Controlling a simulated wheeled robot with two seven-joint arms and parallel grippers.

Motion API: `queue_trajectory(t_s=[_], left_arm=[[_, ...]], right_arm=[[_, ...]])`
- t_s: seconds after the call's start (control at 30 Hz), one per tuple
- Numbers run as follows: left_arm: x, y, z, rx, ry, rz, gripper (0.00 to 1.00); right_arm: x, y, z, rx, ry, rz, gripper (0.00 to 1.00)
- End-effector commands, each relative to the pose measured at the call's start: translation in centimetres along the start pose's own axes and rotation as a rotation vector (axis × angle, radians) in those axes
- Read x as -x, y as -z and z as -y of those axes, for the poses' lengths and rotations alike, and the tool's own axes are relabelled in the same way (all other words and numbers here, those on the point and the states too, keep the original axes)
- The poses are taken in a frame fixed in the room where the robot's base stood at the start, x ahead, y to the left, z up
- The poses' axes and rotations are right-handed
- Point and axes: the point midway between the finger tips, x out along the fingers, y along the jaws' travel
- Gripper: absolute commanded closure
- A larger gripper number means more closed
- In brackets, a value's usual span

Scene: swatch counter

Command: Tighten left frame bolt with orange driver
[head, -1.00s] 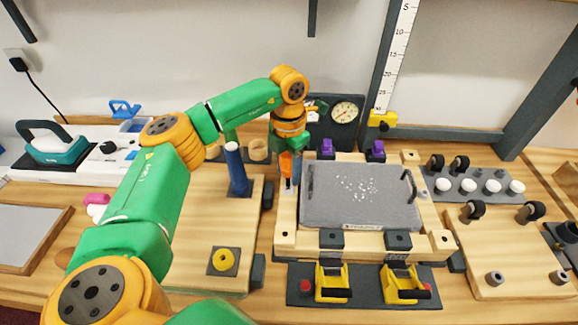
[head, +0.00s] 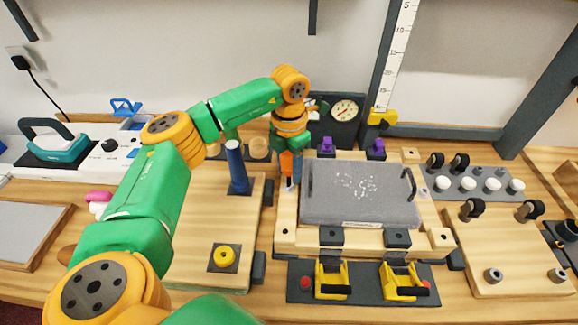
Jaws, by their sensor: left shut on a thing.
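My left gripper (head: 291,152) points down at the left side of the wooden frame (head: 286,232). It is shut on the orange driver (head: 286,165), which stands upright with its lower end at the frame's left rail. The left frame bolt is hidden under the driver, so I cannot tell whether the tip sits in it. A grey plate (head: 360,205) with white specks lies in the frame. My right gripper is not in view.
A blue-handled tool (head: 236,168) stands upright left of the frame. Purple clamps (head: 326,147) sit at the frame's back, and yellow clamps (head: 331,280) in front. A dial gauge (head: 344,110) stands behind. Knobs and posts (head: 490,185) occupy the right.

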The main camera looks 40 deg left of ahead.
Motion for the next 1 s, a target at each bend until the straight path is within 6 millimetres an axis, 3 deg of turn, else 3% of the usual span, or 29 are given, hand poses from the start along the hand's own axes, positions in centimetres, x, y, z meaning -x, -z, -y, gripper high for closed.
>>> queue_trajectory(t_s=[1.0], left_arm=[[-0.96,-0.01,-0.04,0.0,0.001,0.001,1.0]], right_arm=[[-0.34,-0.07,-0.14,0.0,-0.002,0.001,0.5]])
